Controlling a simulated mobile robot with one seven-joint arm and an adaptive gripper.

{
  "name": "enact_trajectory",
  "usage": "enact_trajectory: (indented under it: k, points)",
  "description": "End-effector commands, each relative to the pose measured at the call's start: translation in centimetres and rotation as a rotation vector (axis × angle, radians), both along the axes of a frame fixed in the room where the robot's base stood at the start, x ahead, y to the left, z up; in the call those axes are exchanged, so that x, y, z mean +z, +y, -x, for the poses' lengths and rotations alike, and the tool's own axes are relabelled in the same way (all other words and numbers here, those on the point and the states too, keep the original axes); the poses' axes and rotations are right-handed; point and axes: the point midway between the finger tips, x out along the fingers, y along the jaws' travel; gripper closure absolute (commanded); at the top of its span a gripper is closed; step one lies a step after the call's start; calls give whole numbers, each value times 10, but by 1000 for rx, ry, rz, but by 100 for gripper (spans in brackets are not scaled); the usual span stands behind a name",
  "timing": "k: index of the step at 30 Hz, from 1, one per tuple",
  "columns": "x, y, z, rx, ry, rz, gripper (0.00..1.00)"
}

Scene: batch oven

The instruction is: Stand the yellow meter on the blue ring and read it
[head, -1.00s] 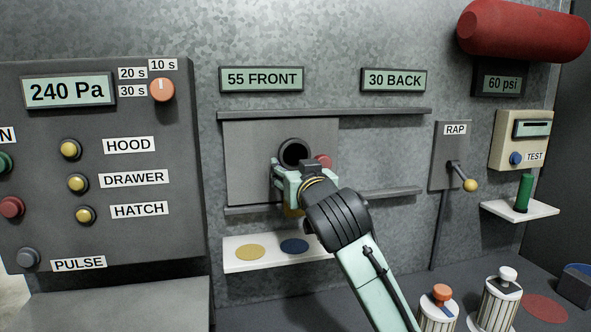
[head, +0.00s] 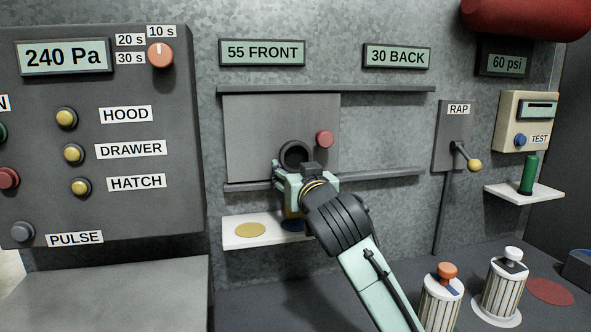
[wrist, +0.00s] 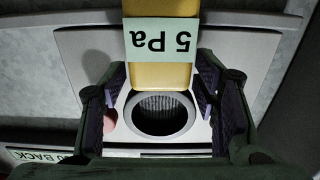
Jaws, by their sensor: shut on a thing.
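The yellow meter (wrist: 160,76) is between my gripper's fingers in the wrist view; its display shows upside down and reads 5 Pa. In the head view my gripper (head: 300,185) is in front of the hatch panel, just above the white shelf. A little yellow of the meter (head: 291,211) shows under it. The blue ring (head: 290,227) on the shelf is largely hidden by my gripper and the meter. I cannot tell whether the meter touches it. A dark round opening with a grey rim (head: 296,153) shows just above my gripper.
A red knob (head: 324,139) is on the hatch panel (head: 255,130) above. The RAP lever (head: 461,151) and two ribbed canisters (head: 440,305) (head: 503,285) stand to the right.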

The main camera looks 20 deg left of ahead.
Motion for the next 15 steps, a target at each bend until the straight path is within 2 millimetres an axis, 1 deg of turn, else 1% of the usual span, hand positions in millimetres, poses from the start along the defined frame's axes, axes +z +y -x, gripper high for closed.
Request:
enact_trajectory:
  k: [1, 3, 15]
  points:
    - [-6, -1, 0, -1, -2, 0, 82]
    - [-9, -1, 0, -1, -2, 0, 82]
    - [-10, 0, 0, 0, -2, 0, 82]
